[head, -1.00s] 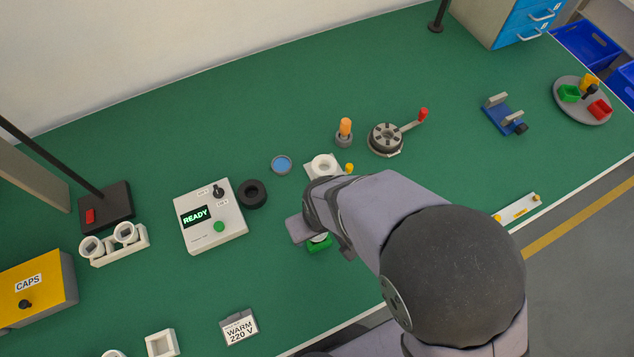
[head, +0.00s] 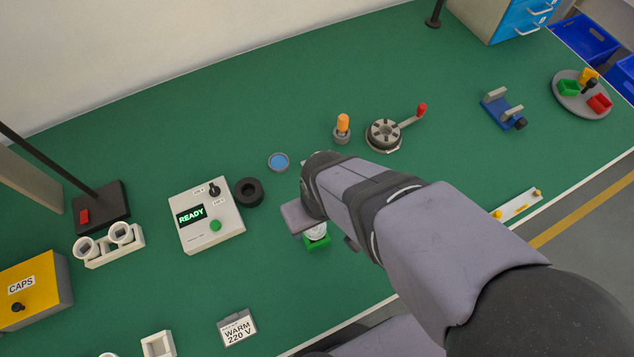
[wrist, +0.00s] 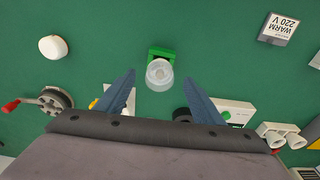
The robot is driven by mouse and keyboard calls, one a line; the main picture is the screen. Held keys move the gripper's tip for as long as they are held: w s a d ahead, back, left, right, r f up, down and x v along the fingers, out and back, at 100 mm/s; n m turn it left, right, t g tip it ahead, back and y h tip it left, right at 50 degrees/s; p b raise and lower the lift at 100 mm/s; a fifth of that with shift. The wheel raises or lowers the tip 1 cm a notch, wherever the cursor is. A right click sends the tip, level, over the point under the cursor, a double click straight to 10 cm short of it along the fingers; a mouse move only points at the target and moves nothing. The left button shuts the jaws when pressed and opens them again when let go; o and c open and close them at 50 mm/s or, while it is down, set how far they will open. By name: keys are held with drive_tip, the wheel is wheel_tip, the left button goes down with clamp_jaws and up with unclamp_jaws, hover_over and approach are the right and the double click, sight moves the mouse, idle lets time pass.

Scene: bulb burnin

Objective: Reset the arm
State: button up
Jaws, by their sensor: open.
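My gripper (wrist: 160,77) is open in the wrist view, with its two blue fingers spread wide and nothing between them. Beyond the fingertips, a clear, whitish round piece (wrist: 159,74) stands at a green block (wrist: 161,53); the fingers do not appear to touch it. In the head view the green block (head: 317,243) and the pale piece (head: 316,231) show just below my wrist.
A control box (head: 208,215) reading READY, a black ring (head: 249,192) and a blue-topped disc (head: 278,162) lie left of my wrist. A crank device (head: 384,134) and an orange-topped peg (head: 342,127) stand behind. A white dome (wrist: 53,47) shows in the wrist view.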

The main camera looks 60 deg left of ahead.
drive_tip(key=w+d+r+m, duration=0.1)
drive_tip(key=w+d+m, duration=0.3)
drive_tip(key=w+d, duration=0.45)
drive_tip(key=w+d+r+m, duration=0.2)
drive_tip(key=w+d+m, duration=0.3)
drive_tip(key=w, duration=0.7)
drive_tip(key=w+d+m+h, duration=0.1)
drive_tip(key=d+m, duration=0.8)
drive_tip(key=d, duration=1.7)
drive_tip(key=shift+d, duration=0.3)
drive_tip(key=shift+r, duration=0.1)
